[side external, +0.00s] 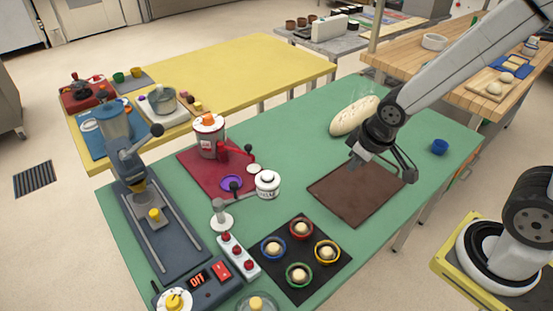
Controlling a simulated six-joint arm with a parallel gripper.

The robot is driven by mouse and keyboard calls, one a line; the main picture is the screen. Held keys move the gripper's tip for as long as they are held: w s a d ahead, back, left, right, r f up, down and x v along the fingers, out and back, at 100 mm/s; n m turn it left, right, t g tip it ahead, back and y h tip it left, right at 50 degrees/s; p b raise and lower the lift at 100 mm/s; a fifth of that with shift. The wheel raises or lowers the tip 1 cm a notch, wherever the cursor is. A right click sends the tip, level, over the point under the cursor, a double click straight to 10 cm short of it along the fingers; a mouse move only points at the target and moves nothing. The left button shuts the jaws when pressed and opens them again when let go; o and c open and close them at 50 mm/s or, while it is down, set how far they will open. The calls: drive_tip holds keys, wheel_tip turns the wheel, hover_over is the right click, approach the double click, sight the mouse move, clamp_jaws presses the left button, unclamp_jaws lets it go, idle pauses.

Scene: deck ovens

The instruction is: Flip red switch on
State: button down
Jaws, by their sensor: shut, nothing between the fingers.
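A red switch (221,269) sits on the dark blue-grey control box (205,290) at the front left of the green table. Beside it on the box, a small display (197,279) shows red characters that look like "OFF". A yellow and white dial (174,300) is at the box's left end. My gripper (355,164) is shut and empty. It is over the brown mat on the right part of the table, well away to the upper right of the switch. Whether it touches the mat I cannot tell.
A white strip with red buttons (238,256) lies just right of the box. A black mat (329,276) holds several coloured bowls. A loaf (354,116) lies behind my gripper.

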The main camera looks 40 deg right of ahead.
drive_tip(key=w+a+f+n+t+y, duration=0.2)
drive_tip(key=w+a+n+t+y, duration=0.3)
drive_tip(key=a+n, duration=0.6)
drive_tip(key=s+a+n+g+y, duration=0.1)
drive_tip(key=a+n+g+y, duration=0.1)
drive_tip(key=a, duration=0.4)
drive_tip(key=s+a+f+n+g+y, duration=0.1)
drive_tip(key=s+a+n+g+y, duration=0.1)
drive_tip(key=a, duration=0.5)
drive_tip(key=shift+f+n+g, duration=0.2)
drive_tip(key=shift+n+g, duration=0.6)
drive_tip(key=shift+n, duration=0.5)
drive_tip(key=shift+f, duration=0.1)
approach(214, 270)
drive_tip(key=a, duration=0.1)
drive_tip(key=a+f, duration=0.1)
drive_tip(key=a, duration=0.1)
drive_tip(key=a+f, duration=0.1)
drive_tip(key=shift+w+a, duration=0.2)
drive_tip(key=shift+w, duration=0.15)
drive_tip(key=shift+w+f, duration=0.2)
drive_tip(key=shift+f, duration=0.4)
drive_tip(key=shift+w+f, duration=0.25)
drive_tip(key=shift+f, duration=0.35)
